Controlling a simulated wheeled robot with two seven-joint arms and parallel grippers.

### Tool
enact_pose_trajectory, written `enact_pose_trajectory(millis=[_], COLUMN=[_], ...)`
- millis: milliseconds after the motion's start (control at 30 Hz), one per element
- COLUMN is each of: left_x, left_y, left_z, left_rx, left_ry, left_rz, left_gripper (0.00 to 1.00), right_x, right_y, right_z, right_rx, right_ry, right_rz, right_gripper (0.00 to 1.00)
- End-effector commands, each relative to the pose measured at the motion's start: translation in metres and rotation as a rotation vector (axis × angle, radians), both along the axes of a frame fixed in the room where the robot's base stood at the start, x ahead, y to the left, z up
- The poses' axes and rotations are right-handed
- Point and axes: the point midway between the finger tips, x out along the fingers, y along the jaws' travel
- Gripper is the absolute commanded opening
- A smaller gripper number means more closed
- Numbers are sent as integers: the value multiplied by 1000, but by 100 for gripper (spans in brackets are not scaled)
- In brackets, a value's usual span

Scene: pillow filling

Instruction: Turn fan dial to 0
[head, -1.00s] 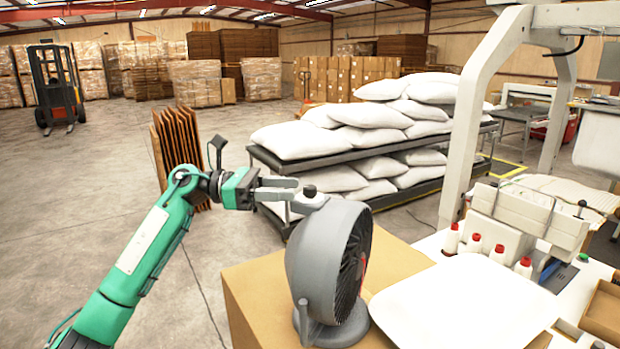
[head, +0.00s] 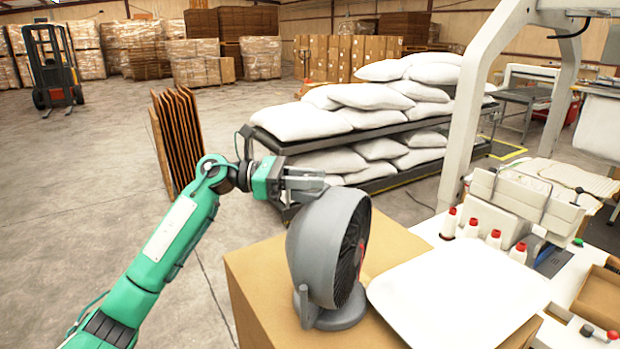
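The grey fan (head: 318,250) stands upright on a cardboard box, its dark grille facing right. My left gripper (head: 308,181) is at the top of the fan, its fingers pointing right over the upper edge of the housing. The dial on the fan's top is hidden at the fingers, so its setting cannot be read. I cannot tell whether the fingers touch the dial or are closed on it. My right gripper is not in view.
The cardboard box (head: 255,290) bears the fan. A white pillow (head: 455,300) lies right of it, near a white machine table with several red-capped bottles (head: 470,228). Behind stands a rack of white sacks (head: 330,160). Open floor lies left.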

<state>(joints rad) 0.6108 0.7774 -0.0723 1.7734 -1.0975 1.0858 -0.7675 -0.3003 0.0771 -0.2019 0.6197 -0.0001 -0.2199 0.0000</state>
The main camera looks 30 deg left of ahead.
Motion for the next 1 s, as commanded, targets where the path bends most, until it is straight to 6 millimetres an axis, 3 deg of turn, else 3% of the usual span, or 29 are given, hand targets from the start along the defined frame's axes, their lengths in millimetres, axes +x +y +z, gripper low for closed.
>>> enact_pose_trajectory(millis=[500,900,933,1000], left_x=[0,0,0,0], left_y=[1,1,1,1], left_z=[-1,1,1,1], left_rx=[5,0,-1,0], left_ry=[1,-1,-1,-1], left_rz=[241,266,266,266], left_gripper=[2,2,29,43], right_x=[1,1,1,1], right_y=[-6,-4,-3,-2], right_z=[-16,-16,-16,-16], right_rx=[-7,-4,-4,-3], right_ry=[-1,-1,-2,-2], right_rz=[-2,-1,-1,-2], right_gripper=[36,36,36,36])
